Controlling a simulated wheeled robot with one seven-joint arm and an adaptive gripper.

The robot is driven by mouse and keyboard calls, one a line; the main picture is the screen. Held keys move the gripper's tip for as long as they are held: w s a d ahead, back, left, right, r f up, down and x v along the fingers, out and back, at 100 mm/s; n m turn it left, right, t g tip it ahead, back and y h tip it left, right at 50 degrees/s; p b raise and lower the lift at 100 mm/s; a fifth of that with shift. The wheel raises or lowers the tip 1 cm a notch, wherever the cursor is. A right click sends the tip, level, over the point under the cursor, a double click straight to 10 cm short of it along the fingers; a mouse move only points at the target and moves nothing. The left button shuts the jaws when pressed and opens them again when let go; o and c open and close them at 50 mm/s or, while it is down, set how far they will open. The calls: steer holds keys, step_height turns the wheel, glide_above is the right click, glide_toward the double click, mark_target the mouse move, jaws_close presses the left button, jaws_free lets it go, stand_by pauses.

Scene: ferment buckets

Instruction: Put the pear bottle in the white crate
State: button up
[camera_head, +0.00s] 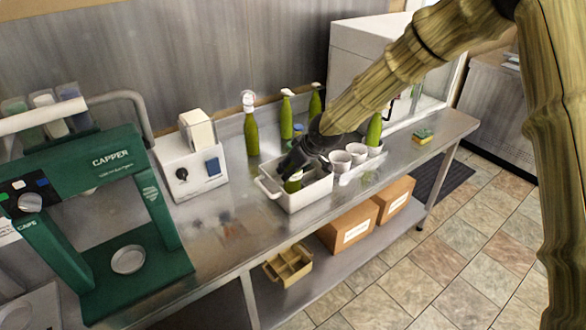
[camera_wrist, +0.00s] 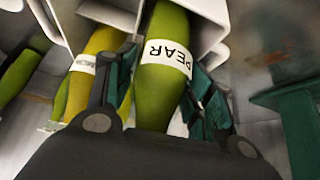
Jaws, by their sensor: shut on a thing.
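The pear bottle (camera_wrist: 165,85) is green with a white band reading PEAR. My gripper (camera_wrist: 158,98) is shut around it, one finger on each side, in the wrist view. In the head view my gripper (camera_head: 291,168) points down into the white crate (camera_head: 303,202) on the steel bench. A green bottle part (camera_head: 293,185) shows below the fingers, inside the crate's outline. Whether the bottle touches the crate floor cannot be seen. The crate's white wall also shows in the wrist view (camera_wrist: 208,12).
Several green bottles stand behind the crate, one with a white top (camera_head: 251,130). White cups (camera_head: 340,161) stand right of the crate. A yellow-green bottle (camera_wrist: 92,60) is beside the held one. A white device (camera_head: 190,165) and a green capper (camera_head: 120,220) stand left.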

steer(key=shift+f, duration=0.5)
steer(key=o, duration=1.1)
steer(key=shift+w+f, duration=0.1)
steer(key=o, duration=0.4)
steer(key=shift+c, duration=0.2)
steer(key=b+v, duration=0.2)
steer(key=v, duration=1)
steer(key=shift+b, duration=0.35)
